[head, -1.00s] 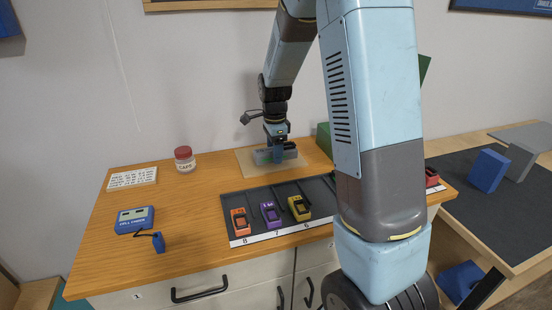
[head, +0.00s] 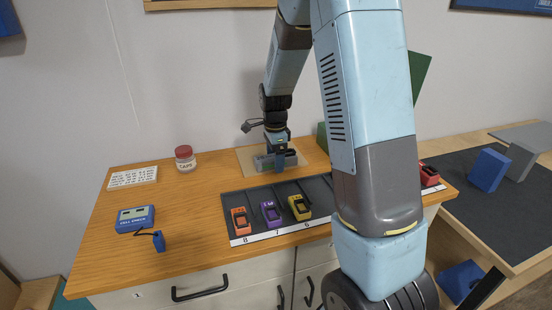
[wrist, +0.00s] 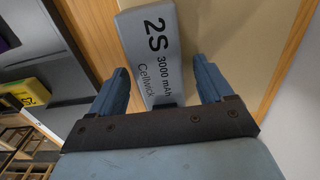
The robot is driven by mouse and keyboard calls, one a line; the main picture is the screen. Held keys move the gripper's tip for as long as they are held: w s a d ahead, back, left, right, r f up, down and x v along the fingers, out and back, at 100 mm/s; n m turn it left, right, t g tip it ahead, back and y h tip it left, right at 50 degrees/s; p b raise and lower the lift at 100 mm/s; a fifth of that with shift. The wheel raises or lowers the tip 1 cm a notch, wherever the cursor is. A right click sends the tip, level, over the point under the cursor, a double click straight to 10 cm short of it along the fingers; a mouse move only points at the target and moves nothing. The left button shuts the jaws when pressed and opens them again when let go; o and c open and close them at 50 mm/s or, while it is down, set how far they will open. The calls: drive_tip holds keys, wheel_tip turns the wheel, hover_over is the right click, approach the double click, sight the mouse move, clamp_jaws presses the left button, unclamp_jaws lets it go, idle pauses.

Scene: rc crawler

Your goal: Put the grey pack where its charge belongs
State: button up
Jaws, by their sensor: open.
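The grey pack (wrist: 155,50) lies on a tan mat (head: 245,158) at the back of the wooden bench; it also shows in the head view (head: 291,158). Its label reads 2S, 3000 mAh, Cellwick. My gripper (head: 279,167) is over the pack. In the wrist view my gripper (wrist: 162,78) has its blue fingers apart, one on each side of the pack's near end, with gaps visible. A blue cell check device (head: 135,218) with a blue plug on a lead (head: 158,241) sits at the left front.
A dark rack (head: 262,195) with numbered bays holds orange (head: 240,220), purple (head: 270,213) and yellow (head: 299,207) packs; a red one (head: 429,176) stands further right. A caps jar (head: 185,160) and white text card (head: 133,177) stand back left. My arm hides the rack's middle.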

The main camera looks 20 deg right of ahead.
wheel_tip(320, 180, up, 12)
drive_tip(key=s+r+n+t, duration=0.3)
drive_tip(key=s+r+n, duration=0.65)
drive_tip(key=s, duration=0.45)
drive_tip(key=s+r+n+t, duration=0.2)
drive_tip(key=s+n, duration=0.6)
drive_tip(key=s, duration=0.6)
drive_tip(key=shift+s+d+t, duration=0.15)
drive_tip(key=shift+s+t, duration=0.1)
drive_tip(key=shift+t, duration=0.05)
drive_tip(key=shift+n, duration=0.25)
